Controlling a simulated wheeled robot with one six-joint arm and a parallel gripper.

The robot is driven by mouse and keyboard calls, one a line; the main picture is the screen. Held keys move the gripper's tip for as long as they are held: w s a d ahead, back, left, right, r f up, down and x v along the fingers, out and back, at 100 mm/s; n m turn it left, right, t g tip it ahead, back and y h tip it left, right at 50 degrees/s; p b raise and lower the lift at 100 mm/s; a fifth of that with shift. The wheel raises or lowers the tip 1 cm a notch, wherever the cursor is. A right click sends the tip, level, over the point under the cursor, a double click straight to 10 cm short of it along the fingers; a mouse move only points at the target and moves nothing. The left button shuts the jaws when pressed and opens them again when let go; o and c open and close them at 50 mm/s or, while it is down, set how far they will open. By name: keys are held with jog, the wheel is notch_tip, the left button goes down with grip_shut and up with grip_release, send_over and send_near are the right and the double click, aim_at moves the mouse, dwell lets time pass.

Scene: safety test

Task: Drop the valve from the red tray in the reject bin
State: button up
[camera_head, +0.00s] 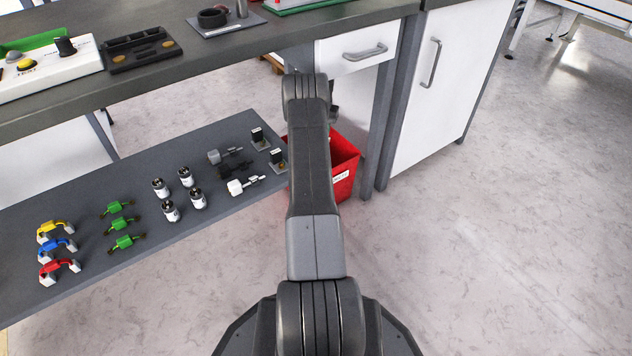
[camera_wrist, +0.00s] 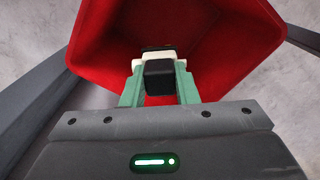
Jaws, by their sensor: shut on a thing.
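My gripper (camera_wrist: 159,84) has pale green fingers, shut on the valve (camera_wrist: 159,73), a part with a black block in front and white pieces at its sides. In the wrist view the valve is over the open mouth of the red reject bin (camera_wrist: 95,45), with red walls around it. In the head view the red bin (camera_head: 345,172) stands on the floor at the right end of the lower shelf, partly behind my arm. My arm hides the gripper and valve there. I cannot make out a red tray clearly.
The lower shelf (camera_head: 150,240) holds colored parts, white cylinders and several small fittings (camera_head: 237,187). The worktop (camera_head: 215,68) above carries a control box (camera_head: 45,70) and trays. A white cabinet (camera_head: 430,95) stands right of the bin.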

notch_tip(320, 180, down, 5)
jog(key=shift+r+b, duration=0.1)
jog(key=shift+b, duration=0.7)
jog(key=o, duration=1.1)
jog(key=shift+r, duration=0.1)
